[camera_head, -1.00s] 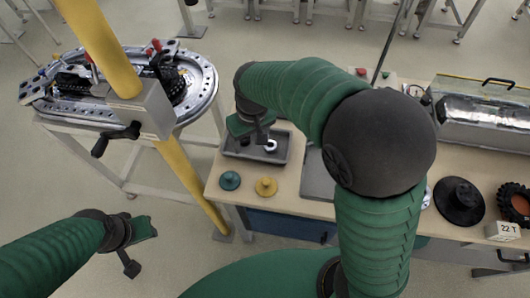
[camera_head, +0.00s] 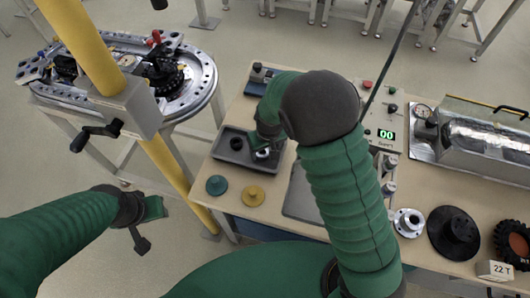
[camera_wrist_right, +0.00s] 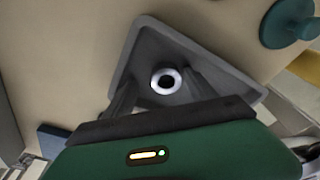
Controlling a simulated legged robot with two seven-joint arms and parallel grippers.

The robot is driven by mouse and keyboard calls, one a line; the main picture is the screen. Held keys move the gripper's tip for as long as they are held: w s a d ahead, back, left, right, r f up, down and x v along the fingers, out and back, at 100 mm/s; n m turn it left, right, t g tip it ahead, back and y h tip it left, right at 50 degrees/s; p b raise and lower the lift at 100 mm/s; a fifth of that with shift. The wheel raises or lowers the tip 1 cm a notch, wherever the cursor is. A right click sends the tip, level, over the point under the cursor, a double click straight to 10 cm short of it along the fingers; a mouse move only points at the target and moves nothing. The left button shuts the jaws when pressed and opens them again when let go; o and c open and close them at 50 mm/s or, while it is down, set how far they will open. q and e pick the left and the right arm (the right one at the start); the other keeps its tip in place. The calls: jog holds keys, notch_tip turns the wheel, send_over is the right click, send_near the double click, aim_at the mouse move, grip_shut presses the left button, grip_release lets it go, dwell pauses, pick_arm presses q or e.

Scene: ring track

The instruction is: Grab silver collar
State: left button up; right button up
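A small silver collar (camera_head: 262,153) lies in a grey tray (camera_head: 222,153) on the workbench. It also shows as a bright ring with a dark hole in the right wrist view (camera_wrist_right: 166,81). My right gripper (camera_head: 259,145) is low over the tray at the collar. In the right wrist view its two dark fingers (camera_wrist_right: 165,92) stand apart, one on each side of the collar, with visible gaps. I cannot tell how far above the tray floor the tips are. My left gripper (camera_head: 148,228) hangs over the floor at the left, away from the bench; its fingers are unclear.
A teal knobbed disc (camera_head: 216,185) and a yellow one (camera_head: 253,195) sit in front of the tray. A silver flanged part (camera_head: 408,222) and a black disc (camera_head: 454,232) stand at the right. The ring track (camera_head: 190,85) and yellow post (camera_head: 165,170) are at the left.

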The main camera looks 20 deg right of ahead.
jog(key=shift+a, duration=0.5)
jog(key=c, duration=0.3)
jog(key=shift+s+a+r, duration=0.15)
jog(key=shift+a, duration=0.05)
jog(key=c, duration=0.5)
jog(key=shift+d, duration=0.4)
grip_shut()
jog(key=shift+a, duration=0.1)
